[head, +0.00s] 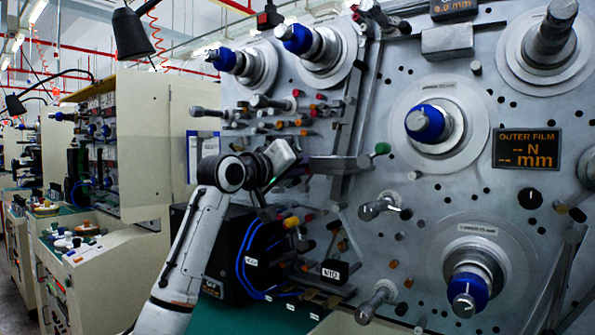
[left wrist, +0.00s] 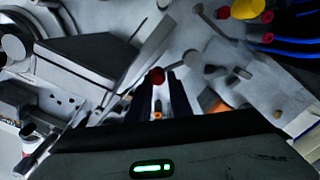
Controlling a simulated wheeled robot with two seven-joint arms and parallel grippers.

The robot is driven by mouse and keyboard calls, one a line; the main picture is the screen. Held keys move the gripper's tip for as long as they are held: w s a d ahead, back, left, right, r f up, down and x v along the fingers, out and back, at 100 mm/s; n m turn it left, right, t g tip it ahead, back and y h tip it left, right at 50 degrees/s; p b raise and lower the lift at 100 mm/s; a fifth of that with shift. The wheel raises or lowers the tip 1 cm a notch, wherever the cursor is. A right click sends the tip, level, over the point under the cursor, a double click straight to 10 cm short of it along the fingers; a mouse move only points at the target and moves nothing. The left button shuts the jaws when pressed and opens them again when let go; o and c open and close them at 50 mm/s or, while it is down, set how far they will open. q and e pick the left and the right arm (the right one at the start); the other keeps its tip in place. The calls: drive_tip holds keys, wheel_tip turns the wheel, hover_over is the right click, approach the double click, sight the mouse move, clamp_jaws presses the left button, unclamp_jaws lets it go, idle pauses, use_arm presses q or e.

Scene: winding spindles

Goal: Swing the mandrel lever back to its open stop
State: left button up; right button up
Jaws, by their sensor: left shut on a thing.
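My left arm rises from the bottom of the head view to the winding machine's panel. Its gripper (left wrist: 167,88) has two dark fingers close together in the left wrist view. The fingers are shut on a small part with a red knob (left wrist: 158,76) at the fingertips. I take this part to be the mandrel lever; its shaft and stop are mostly hidden. In the head view my wrist covers the fingertips and the grip. My right gripper is in neither view.
Blue-capped spindles (head: 428,122) and several pegs stand out from the grey panel. A green-tipped lever (head: 382,149) is right of my wrist. A black box (head: 228,245) with blue cables (head: 243,265) lies below. Yellow and red knobs (left wrist: 247,9) show in the wrist view.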

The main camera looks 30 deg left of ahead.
use_arm(q)
drive_tip(key=shift+w+f, duration=0.1)
drive_tip(key=shift+f, duration=0.35)
drive_tip(key=shift+d+f+m, duration=0.2)
drive_tip(key=shift+d+m, duration=0.15)
drive_tip(key=shift+m, duration=0.75)
drive_tip(key=shift+c, duration=0.2)
drive_tip(key=shift+d+f+m, duration=0.25)
drive_tip(key=shift+m, duration=0.55)
drive_tip(key=o, duration=0.8)
drive_tip(key=shift+a, duration=0.15)
drive_tip(key=shift+r, duration=0.15)
